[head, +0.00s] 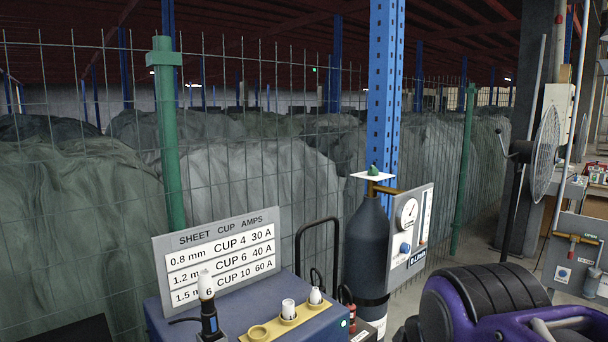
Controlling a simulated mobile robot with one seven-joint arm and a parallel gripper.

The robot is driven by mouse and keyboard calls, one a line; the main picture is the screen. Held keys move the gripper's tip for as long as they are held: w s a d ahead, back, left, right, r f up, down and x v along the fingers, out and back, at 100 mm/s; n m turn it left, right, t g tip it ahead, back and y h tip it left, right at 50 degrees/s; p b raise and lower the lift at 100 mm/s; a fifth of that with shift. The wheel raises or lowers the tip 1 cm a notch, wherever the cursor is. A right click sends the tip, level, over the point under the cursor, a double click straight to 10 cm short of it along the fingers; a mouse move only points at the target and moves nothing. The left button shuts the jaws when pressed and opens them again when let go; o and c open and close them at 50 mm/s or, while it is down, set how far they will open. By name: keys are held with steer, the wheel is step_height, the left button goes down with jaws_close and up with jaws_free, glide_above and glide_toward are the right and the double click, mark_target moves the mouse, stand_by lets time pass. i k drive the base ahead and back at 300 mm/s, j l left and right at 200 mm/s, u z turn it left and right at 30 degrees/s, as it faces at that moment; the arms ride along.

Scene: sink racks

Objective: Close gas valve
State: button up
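A dark gas cylinder (368,250) stands upright behind the blue machine, with a small green knob (374,170) on top above a white square plate (373,177). A brass fitting joins it to a grey panel (424,222) carrying a round gauge (406,213), a blue knob (405,248) and a vertical flow tube. I cannot tell the valve positions. No gripper fingers show.
A blue machine (251,308) in front bears a cup chart (219,256), a torch (209,310) with a white cup, and a yellow cup holder (287,323). A wire fence (270,150) with green posts runs behind. A fan (546,150) stands at right.

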mark_target(372, 171)
steer(key=k+j+u, duration=0.1)
steer(key=k+u, duration=0.15)
steer(key=k, duration=0.4)
steer(key=i+l+u, duration=0.1)
steer(key=u, duration=0.85)
steer(key=i+l, duration=0.1)
steer(key=l, duration=0.5)
steer(key=i+l, duration=0.1)
steer(key=l, duration=0.45)
steer(key=i+l, duration=0.1)
steer(key=l, duration=0.5)
steer(key=i+l, duration=0.1)
steer(key=l, duration=0.45)
steer(key=i+l, duration=0.1)
steer(key=l, duration=0.5)
steer(key=i+l, duration=0.15)
steer(key=l, duration=0.4)
